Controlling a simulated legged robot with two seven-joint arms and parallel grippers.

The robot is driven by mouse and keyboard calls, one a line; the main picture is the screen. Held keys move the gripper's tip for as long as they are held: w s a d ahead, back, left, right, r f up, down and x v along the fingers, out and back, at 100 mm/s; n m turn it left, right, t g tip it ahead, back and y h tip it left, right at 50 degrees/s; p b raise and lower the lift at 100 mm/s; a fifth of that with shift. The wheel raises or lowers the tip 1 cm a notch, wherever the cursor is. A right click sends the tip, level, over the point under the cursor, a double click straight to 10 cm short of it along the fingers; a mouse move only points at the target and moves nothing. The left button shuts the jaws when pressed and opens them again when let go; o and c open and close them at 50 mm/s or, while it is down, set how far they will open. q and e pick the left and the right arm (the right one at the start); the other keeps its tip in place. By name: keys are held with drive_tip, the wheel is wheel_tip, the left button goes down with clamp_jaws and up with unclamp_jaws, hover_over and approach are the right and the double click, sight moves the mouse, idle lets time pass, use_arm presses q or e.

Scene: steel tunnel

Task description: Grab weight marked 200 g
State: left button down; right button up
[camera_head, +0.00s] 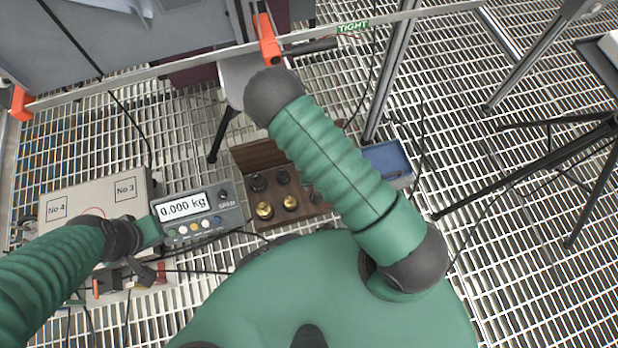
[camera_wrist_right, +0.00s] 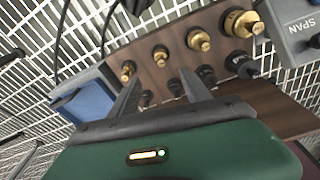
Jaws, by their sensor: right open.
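A brown wooden weight case (camera_head: 262,157) lies open on the grating, holding brass weights (camera_head: 264,210) and dark weights (camera_head: 258,182). In the right wrist view, the wooden board (camera_wrist_right: 222,88) has a row of brass weights (camera_wrist_right: 198,40) and a row of dark weights (camera_wrist_right: 242,66) in graded sizes. No marking can be read, so I cannot tell which is 200 g. My right gripper (camera_wrist_right: 161,76) is open and empty over the smaller dark weights; contact is unclear. My right arm covers part of the case in the head view. My left arm reaches beside the scale; its fingers are unclear.
A grey scale (camera_head: 190,211) reading 0.000 kg stands left of the case. A blue tray (camera_head: 388,160) sits right of the case. Tripod legs (camera_head: 590,185) and cables stand on the grating.

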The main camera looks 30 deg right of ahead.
drive_tip(key=f+b, duration=0.2)
drive_tip(key=f, duration=0.1)
drive_tip(key=f+b, duration=0.2)
drive_tip(key=f, duration=0.2)
drive_tip(key=w+d+f+b, duration=0.1)
drive_tip(key=f+b, duration=0.1)
drive_tip(key=f, duration=0.2)
drive_tip(key=f+b, duration=0.2)
drive_tip(key=w+f+b, duration=0.1)
drive_tip(key=f+b, duration=0.1)
drive_tip(key=shift+a+f, duration=0.2)
drive_tip(key=shift+r, duration=0.1)
drive_tip(key=shift+c, duration=0.4)
use_arm(q)
drive_tip(key=s+x, duration=0.2)
drive_tip(key=x, duration=0.9)
drive_tip(key=shift+s+a+f, duration=0.25)
drive_tip(key=shift+s, duration=0.05)
use_arm(e)
clamp_jaws()
